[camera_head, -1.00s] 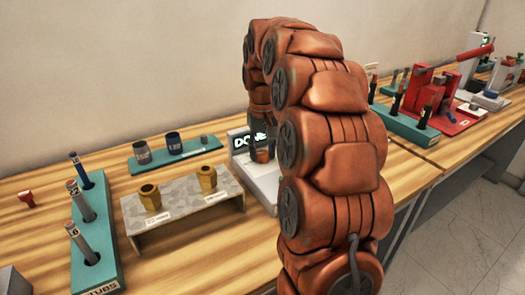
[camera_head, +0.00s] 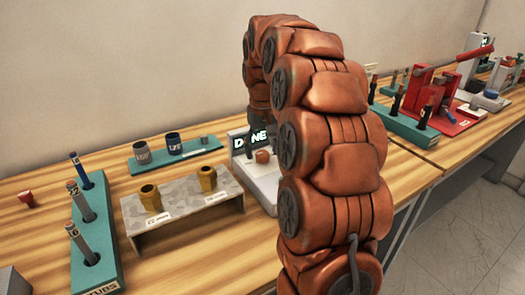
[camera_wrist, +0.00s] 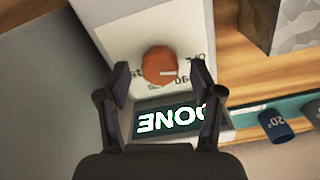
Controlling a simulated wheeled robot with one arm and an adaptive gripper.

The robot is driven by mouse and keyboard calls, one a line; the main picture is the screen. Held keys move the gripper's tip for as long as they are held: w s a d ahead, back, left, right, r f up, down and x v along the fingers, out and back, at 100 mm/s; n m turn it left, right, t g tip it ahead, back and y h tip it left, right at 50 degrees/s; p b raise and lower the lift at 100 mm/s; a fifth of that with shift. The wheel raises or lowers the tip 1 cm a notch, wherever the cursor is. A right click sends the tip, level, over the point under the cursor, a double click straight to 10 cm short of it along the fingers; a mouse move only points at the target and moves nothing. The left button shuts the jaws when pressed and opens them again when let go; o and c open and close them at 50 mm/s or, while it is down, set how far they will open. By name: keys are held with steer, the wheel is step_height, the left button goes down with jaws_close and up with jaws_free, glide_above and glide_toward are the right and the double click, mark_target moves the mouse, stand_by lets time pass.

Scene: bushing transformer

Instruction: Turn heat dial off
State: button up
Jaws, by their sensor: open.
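A lit display (camera_wrist: 168,120) reads DONE, upside down there. My gripper (camera_wrist: 162,73) is open, its two dark fingers showing on either side of the dial, with no visible contact. In the head view the dial (camera_head: 262,156) is in plain sight, and the gripper (camera_head: 248,145) is partly hidden behind my arm.
A grey stand (camera_head: 185,213) with two brass nuts is left of the unit. A teal tray (camera_head: 175,155) with dark sockets lies behind it. A teal rack (camera_head: 97,245) holds tubes at far left. A red press (camera_head: 435,95) stands far right.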

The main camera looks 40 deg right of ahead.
mark_target(261, 155)
step_height(261, 155, up, 6)
steer(key=shift+r, duration=0.4)
stand_by(0.6)
steer(key=shift+s+a+r, duration=0.1)
steer(key=shift+s+a, duration=0.1)
steer(key=shift+a, duration=0.2)
steer(key=s+a+n+p, duration=0.3)
steer(key=s+a+p, duration=0.2)
steer(key=s+a, duration=0.85)
steer(key=s+a+f+p, duration=0.1)
steer(key=s+a+f, duration=0.1)
steer(key=s, duration=0.3)
steer(key=s+a+f+g+p, duration=0.1)
steer(key=s+a+f, duration=0.1)
steer(key=s, duration=0.4)
steer(key=s+a+f+n+p, duration=0.1)
steer(key=s+a+f, duration=0.1)
steer(key=s, duration=0.3)
steer(key=shift+s+a+f+g, duration=0.25)
steer(key=shift+a+f+g, duration=0.1)
steer(key=shift+f+g, duration=0.1)
